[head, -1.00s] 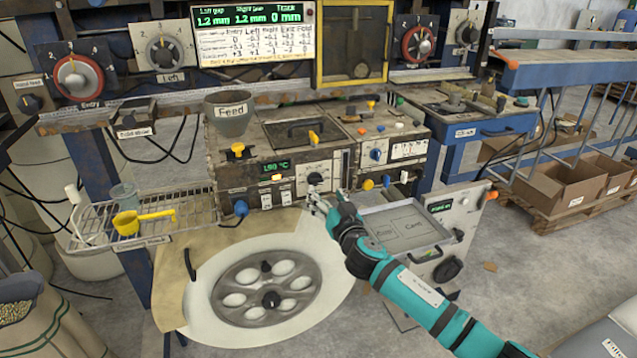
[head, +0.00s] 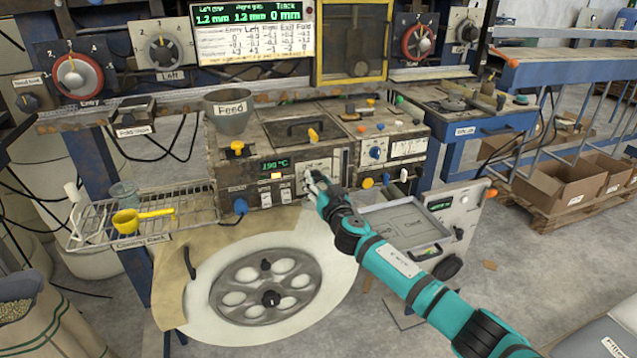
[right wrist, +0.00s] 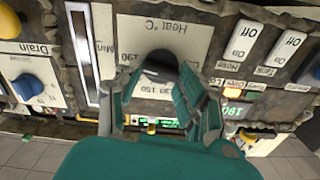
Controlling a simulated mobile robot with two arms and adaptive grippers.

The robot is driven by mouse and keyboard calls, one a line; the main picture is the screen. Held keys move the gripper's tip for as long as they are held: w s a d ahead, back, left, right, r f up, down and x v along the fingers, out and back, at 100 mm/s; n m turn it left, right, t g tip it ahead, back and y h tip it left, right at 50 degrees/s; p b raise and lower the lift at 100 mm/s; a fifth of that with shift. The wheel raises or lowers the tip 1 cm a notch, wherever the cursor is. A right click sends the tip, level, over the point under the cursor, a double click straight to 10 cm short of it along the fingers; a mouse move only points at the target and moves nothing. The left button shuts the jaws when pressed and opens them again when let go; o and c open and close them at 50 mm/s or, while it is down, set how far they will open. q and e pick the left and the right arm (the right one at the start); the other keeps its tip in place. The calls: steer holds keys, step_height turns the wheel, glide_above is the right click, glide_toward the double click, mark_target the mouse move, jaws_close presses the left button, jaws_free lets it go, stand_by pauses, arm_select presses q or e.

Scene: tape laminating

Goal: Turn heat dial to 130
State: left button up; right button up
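The heat dial shows in the right wrist view as a dark knob (right wrist: 160,66) on a pale plate (right wrist: 150,38) marked "Heat °C", which appears upside down. Numbers including 130, 150 and 190 are printed around it. My right gripper (right wrist: 152,80) is open, with one finger on each side of the knob. Whether the fingers touch it I cannot tell. In the head view the right gripper (head: 310,178) covers most of the dial. A green display (head: 275,165) above left of it reads 190 °C. My left gripper is not in view.
Beside the dial are white switches (right wrist: 288,46) and a blue drain knob (right wrist: 27,87). A feed hopper (head: 231,119) stands on the machine. Below is a round plate with holes (head: 268,288). A wire cooling rack (head: 190,210) is at left, a tray (head: 405,228) at right.

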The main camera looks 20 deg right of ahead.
steer(key=c, duration=0.6)
steer(key=shift+n, duration=0.3)
steer(key=n, duration=0.4)
steer(key=shift+a+n, duration=0.1)
steer(key=shift+n, duration=0.2)
steer(key=n, duration=0.6)
steer(key=shift+a+f, duration=0.1)
steer(key=n, duration=0.4)
steer(key=n+p, duration=0.1)
steer(key=n, duration=0.7)
steer(key=shift+f, duration=0.25)
steer(key=shift+n+p, duration=0.3)
steer(key=shift+n, duration=0.1)
